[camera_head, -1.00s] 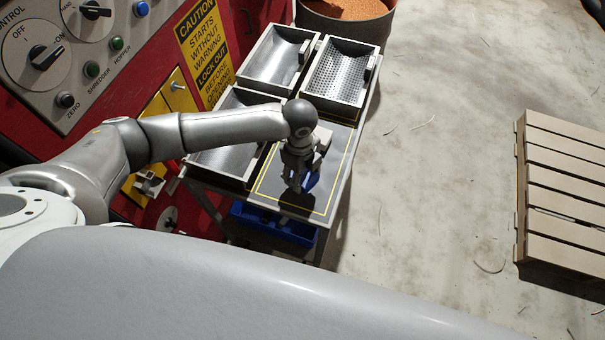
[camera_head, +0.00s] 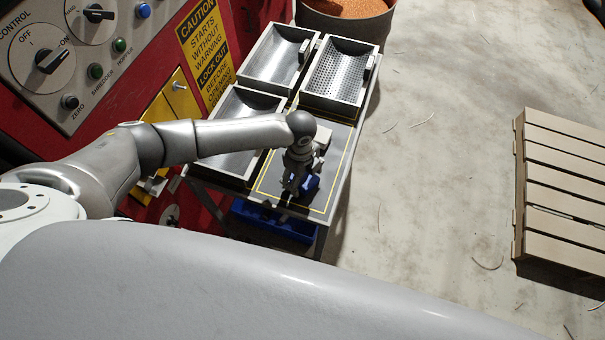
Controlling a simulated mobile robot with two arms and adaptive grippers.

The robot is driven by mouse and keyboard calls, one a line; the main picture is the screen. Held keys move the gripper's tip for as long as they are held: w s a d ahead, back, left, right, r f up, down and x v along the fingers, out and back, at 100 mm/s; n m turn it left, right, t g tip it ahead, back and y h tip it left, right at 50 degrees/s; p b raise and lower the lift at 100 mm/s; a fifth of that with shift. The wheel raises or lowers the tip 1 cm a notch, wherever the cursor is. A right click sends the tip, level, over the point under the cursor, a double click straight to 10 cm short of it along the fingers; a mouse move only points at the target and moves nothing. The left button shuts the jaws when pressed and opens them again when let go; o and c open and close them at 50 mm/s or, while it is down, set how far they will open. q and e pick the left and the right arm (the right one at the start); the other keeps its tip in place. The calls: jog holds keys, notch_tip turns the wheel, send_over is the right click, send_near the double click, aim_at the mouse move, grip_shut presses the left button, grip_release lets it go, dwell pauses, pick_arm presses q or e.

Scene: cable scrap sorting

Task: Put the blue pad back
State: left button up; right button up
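The blue pad (camera_head: 311,184) shows in the head view as a small blue patch at the fingers of my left gripper (camera_head: 292,191). The gripper and wrist hide most of it. My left gripper points down over the dark, yellow-outlined area at the near end of the sorting table (camera_head: 333,172). The fingers are small and dark here. I cannot tell whether they are shut on the pad or whether the pad rests on the table. My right gripper is out of view.
Metal trays stand on the table: a plain one (camera_head: 277,57) at the back, a perforated one (camera_head: 340,74) and another plain one (camera_head: 236,108). A blue bin (camera_head: 262,222) is below. The red machine (camera_head: 250,18) borders the left.

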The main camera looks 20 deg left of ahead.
pick_arm(q)
jog(key=shift+r, duration=0.1)
notch_tip(320, 180, up, 12)
jog(key=b, duration=0.2)
jog(key=shift+a+b, duration=0.15)
jog(key=shift+b, duration=0.15)
